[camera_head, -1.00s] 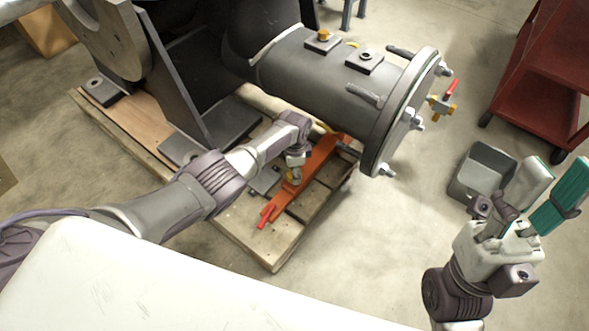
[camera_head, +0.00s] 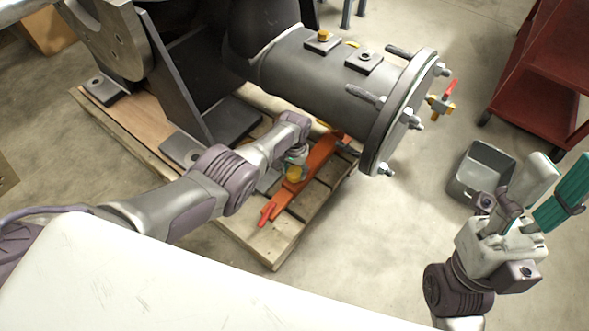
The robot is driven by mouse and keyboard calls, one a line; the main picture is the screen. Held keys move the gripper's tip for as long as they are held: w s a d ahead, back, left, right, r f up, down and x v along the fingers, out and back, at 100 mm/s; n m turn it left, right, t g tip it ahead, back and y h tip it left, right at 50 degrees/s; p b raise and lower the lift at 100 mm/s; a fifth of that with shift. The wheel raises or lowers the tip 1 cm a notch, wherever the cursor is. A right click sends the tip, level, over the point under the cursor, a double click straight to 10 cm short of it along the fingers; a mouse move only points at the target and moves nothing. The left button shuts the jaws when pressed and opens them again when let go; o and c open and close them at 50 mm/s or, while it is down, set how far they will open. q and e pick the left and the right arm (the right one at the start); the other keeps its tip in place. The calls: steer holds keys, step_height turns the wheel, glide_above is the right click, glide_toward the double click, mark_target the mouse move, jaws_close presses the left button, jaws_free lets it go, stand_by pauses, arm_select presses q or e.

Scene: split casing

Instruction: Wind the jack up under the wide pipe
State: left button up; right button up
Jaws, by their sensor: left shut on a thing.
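The wide grey pipe (camera_head: 318,78) ends at the right in a round bolted flange (camera_head: 393,125). The orange jack (camera_head: 318,160) lies low on the wooden pallet under the pipe, with a red end piece (camera_head: 266,213) at the near side. My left gripper (camera_head: 296,168) points down over the jack and is shut at a yellow knob (camera_head: 293,174) on it. The fingers and wrist hide part of the knob and jack. The jack's contact with the pipe is hidden. My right gripper (camera_head: 548,192) is raised at the right, open and empty, far from the jack.
The pallet (camera_head: 276,248) carries the pipe's dark supports. A grey bin (camera_head: 466,183) stands on the floor near my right gripper. A red cart (camera_head: 540,95) is at the back right. A small red-handled valve (camera_head: 441,104) sticks out from the flange.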

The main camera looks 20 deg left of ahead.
mark_target(294, 172)
arm_select(q)
steer(key=n, duration=0.4)
steer(key=shift+n, duration=1.1)
steer(key=o, duration=1.2)
steer(key=shift+c, duration=0.2)
steer(key=shift+r, duration=0.1)
steer(key=shift+w+r, duration=0.1)
steer(key=shift+r, duration=0.3)
step_height(294, 172, up, 11)
